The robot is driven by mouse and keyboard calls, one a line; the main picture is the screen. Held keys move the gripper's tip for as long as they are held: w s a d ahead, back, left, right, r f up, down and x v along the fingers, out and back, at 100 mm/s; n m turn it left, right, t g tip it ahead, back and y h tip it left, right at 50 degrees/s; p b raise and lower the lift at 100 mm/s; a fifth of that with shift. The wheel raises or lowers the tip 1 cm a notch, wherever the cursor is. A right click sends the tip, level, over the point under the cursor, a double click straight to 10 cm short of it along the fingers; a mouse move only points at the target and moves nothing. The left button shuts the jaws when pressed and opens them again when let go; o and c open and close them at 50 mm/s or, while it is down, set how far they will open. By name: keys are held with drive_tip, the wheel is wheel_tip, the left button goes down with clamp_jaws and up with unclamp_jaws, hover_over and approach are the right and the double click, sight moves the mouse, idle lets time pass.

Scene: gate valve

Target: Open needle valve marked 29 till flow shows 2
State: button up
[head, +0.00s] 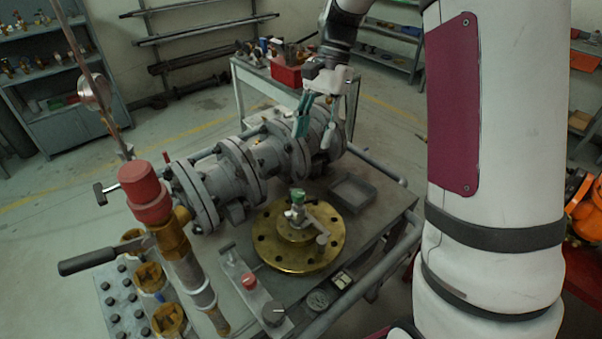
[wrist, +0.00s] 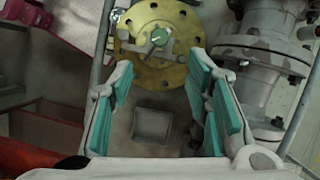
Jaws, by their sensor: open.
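A small valve with a green top (head: 297,197) stands on a round brass flange (head: 272,250) on the table. Both also show in the wrist view, the green-topped valve (wrist: 158,38) at the top centre and the flange (wrist: 150,75) around it. No number 29 is legible on it. My gripper (head: 316,124) is open and empty, with teal pads, above the grey pipework behind the flange. In the wrist view my gripper (wrist: 160,95) has its fingers spread wide, with the valve beyond them. No flow reading is legible.
A grey flanged pipe (head: 225,175) lies behind the brass flange. An empty grey tray (head: 352,194) sits to its right. A red-capped brass fitting (head: 145,192) rises at left. A red button (head: 249,281), black knob (head: 273,314) and small round dial (head: 318,299) are in front.

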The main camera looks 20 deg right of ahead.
sight(298, 192)
drive_tip(key=p+x, duration=0.2)
drive_tip(key=x, duration=1.1)
drive_tip(key=shift+a+f, duration=0.1)
drive_tip(key=shift+f, duration=0.2)
clamp_jaws()
